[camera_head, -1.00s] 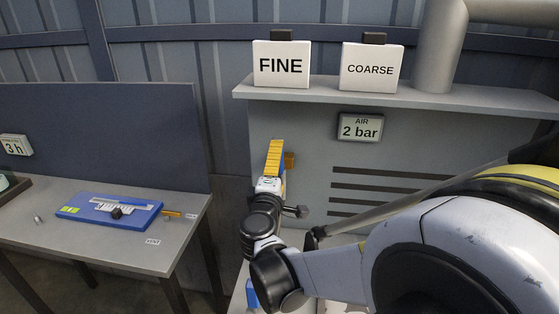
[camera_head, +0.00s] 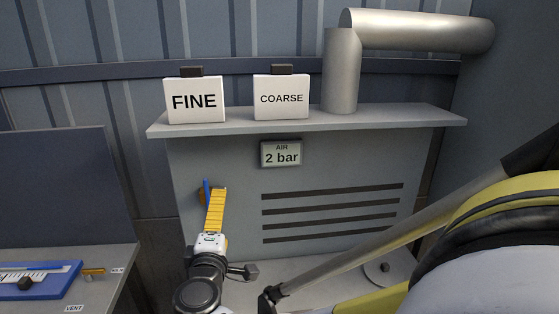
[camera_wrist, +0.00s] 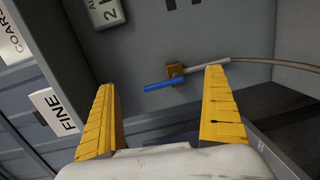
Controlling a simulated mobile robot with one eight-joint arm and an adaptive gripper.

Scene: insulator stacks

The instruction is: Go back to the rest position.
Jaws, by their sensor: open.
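My gripper (camera_head: 216,210) is in front of the grey cabinet panel in the head view, with its yellow fingers pointing up. In the wrist view my gripper (camera_wrist: 160,110) has its two yellow fingers wide apart, with nothing between them. A blue-tipped nozzle (camera_wrist: 165,85) sits in an orange-brown holder (camera_wrist: 175,71) on the panel beyond the fingertips, with a hose running right. In the head view the blue part (camera_head: 206,190) shows just behind the fingers, partly hidden.
A shelf (camera_head: 330,118) above carries the FINE box (camera_head: 195,101) and the COARSE box (camera_head: 281,98) beside a thick pipe (camera_head: 341,70). An air gauge (camera_head: 281,153) reads 2 bar. A table (camera_head: 95,295) with a blue tray (camera_head: 40,283) stands at lower left. A round disc (camera_head: 383,272) lies lower right.

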